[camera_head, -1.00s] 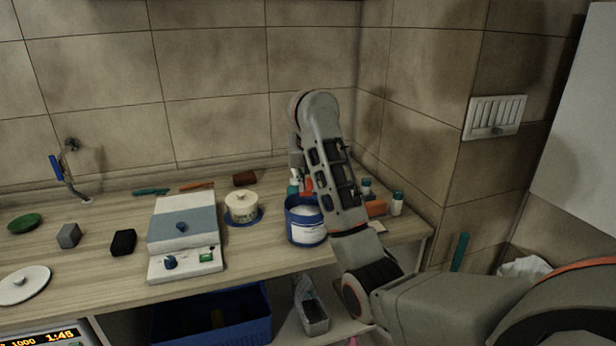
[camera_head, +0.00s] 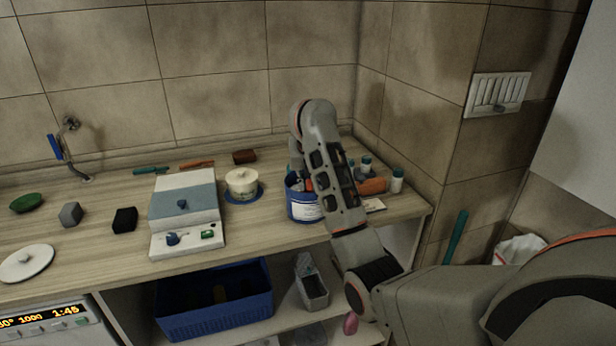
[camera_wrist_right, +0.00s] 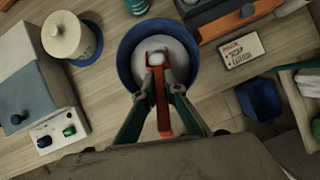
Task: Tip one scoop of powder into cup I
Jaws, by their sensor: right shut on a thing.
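A blue tub (camera_head: 303,207) with a white label stands at the right of the bench. In the right wrist view, the tub (camera_wrist_right: 124,65) is open and holds white powder (camera_wrist_right: 178,62). My right gripper (camera_wrist_right: 161,94) is shut on the handle of an orange-red scoop (camera_wrist_right: 158,100). The scoop's small bowl (camera_wrist_right: 157,57) is over or in the powder; I cannot tell whether they touch. A cream lidded cup (camera_head: 242,184) sits on a blue saucer; no "I" is readable. My left gripper is out of view.
A balance-like device (camera_head: 184,215) stands left of the cream cup. Small bottles (camera_head: 397,181) and an orange block (camera_head: 372,186) crowd behind and right of the tub. A card (camera_wrist_right: 241,50) lies beside the tub. The tiled wall closes the back and right.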

